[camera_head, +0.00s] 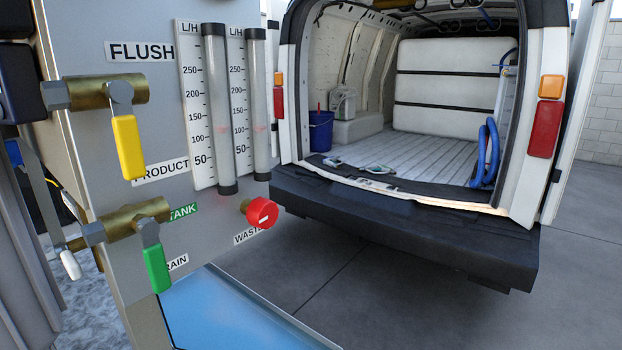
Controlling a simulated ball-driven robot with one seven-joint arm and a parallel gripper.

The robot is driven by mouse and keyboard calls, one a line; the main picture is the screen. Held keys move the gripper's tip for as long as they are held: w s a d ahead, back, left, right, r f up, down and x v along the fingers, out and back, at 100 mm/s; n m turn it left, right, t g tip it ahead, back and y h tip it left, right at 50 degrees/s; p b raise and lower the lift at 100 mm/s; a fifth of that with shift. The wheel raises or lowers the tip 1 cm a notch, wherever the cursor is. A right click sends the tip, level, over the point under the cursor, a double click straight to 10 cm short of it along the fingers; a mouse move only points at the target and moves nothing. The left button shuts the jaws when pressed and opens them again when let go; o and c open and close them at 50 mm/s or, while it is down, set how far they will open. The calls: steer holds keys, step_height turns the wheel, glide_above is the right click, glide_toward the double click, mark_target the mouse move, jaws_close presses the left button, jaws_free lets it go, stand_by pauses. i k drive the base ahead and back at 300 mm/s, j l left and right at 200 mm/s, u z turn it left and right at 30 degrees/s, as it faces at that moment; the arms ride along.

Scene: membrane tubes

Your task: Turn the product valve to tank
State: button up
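The product valve (125,222) is a brass body on the grey panel at the lower left, below the PRODUCT label (161,173). Its green handle (157,268) hangs down, slightly tilted, beside the partly covered DRAIN label (177,263). The green TANK label (184,211) is to the right of the valve body, above the handle. My gripper is not in view.
Above is another brass valve (112,92) with a yellow handle (128,147) hanging down, under the FLUSH label (140,51). A red knob (261,213) sticks out at right by the WASTE label. Two flow tubes stand above. An open van (418,220) is behind; floor between is clear.

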mark_target(149, 229)
steer(key=u, duration=1.1)
